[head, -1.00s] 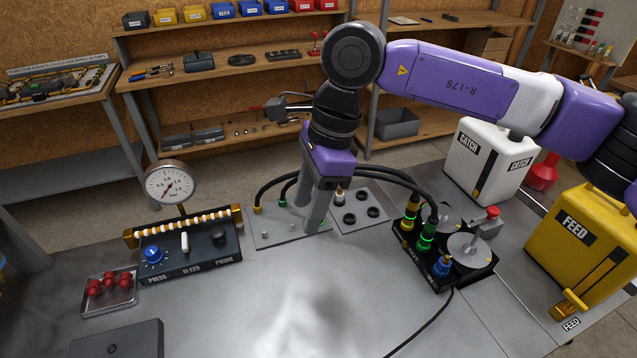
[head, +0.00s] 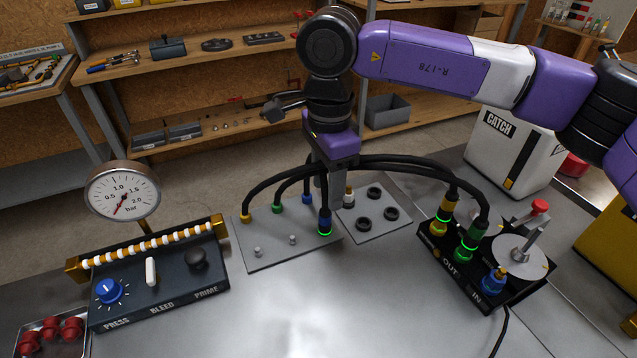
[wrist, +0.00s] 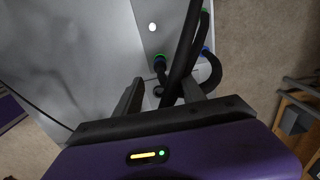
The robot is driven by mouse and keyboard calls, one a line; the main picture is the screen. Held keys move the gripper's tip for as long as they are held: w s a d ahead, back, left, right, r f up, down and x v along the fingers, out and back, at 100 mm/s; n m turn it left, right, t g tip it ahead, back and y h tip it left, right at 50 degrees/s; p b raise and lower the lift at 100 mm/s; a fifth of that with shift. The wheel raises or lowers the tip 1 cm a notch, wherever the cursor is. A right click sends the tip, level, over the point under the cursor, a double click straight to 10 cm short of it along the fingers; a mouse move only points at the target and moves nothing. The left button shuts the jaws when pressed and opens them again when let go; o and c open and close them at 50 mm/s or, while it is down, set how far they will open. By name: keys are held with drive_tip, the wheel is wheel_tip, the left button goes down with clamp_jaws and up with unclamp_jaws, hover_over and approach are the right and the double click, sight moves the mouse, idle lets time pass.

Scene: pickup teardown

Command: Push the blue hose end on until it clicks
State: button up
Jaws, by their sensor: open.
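The blue hose end (head: 324,216) stands upright on the grey metal plate (head: 262,252), with a lit green ring at its base. Its black hose loops back to a blue fitting (head: 307,198) at the plate's rear. My gripper (head: 322,186) is open just above the blue hose end, fingers pointing down, apart from the plate. In the wrist view, my open fingers (wrist: 160,96) show with black hoses (wrist: 184,60) beyond and between them. A lit green ring (wrist: 159,58) shows there too. Whether the fingers touch the hose is hidden.
A black block (head: 466,283) at right has yellow and green hose ends with lit rings and a blue fitting marked IN. Hoses arch behind my gripper. A control panel (head: 160,284) with a gauge (head: 122,192) stands at left.

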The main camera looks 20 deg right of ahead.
sight(327, 210)
drive_tip(key=shift+f+p, duration=0.5)
drive_tip(key=shift+f, duration=3.35)
clamp_jaws()
